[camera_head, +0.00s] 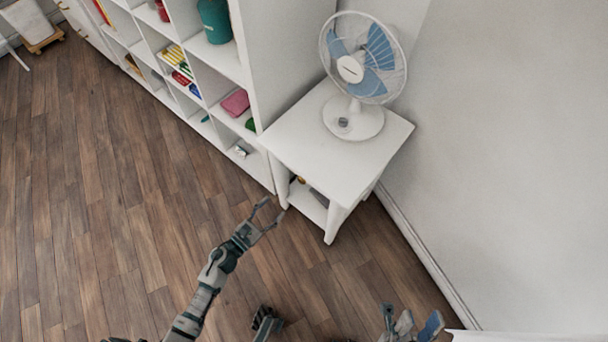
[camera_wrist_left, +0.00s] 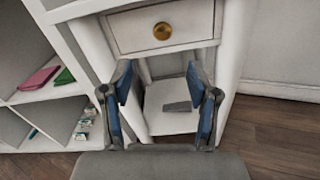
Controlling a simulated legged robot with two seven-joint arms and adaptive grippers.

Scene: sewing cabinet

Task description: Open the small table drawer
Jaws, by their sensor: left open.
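The small white table (camera_head: 340,110) stands against the wall, right of the shelf unit. Its drawer (camera_wrist_left: 125,35) shows in the left wrist view as a white front panel with a round gold knob (camera_wrist_left: 162,31), and it looks closed. From the head camera the drawer front is hardly visible under the tabletop. My left gripper (camera_head: 272,208) is open and empty in front of the table. In the left wrist view its fingers (camera_wrist_left: 160,88) are spread apart below the knob, not touching it. My right gripper (camera_head: 412,324) is partly in view at the bottom edge; its opening is unclear.
A blue-bladed fan (camera_head: 362,68) stands on the tabletop. The table's lower shelf (camera_wrist_left: 172,122) holds a flat grey item. A white shelf unit (camera_head: 215,60) with coloured items stands left of the table. The wooden floor (camera_head: 110,220) to the left is clear; a wall (camera_head: 510,150) bounds the right.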

